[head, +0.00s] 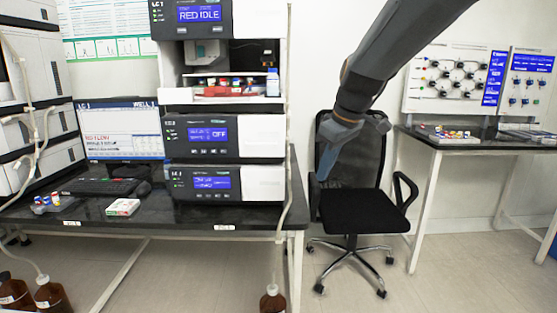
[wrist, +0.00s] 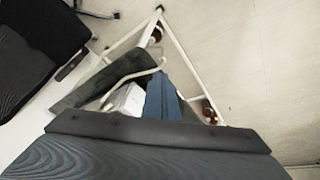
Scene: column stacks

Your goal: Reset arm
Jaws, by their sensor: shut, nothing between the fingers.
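My gripper (head: 325,165) hangs from my arm in the upper middle of the head view, pointing down in front of the black office chair's backrest. Its blue-grey fingers look closed together and hold nothing. In the wrist view the shut fingers (wrist: 164,100) stick up from the dark gripper body, with the floor and the bench beyond them. Nothing touches the fingers in either view.
The black chair (head: 352,208) stands behind the gripper. Left is a dark bench (head: 255,212) with stacked instruments (head: 205,135) and a monitor (head: 120,130). Right is a white-legged table (head: 470,140) with panels. Brown bottles (head: 272,300) stand on the floor. Floor ahead is open.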

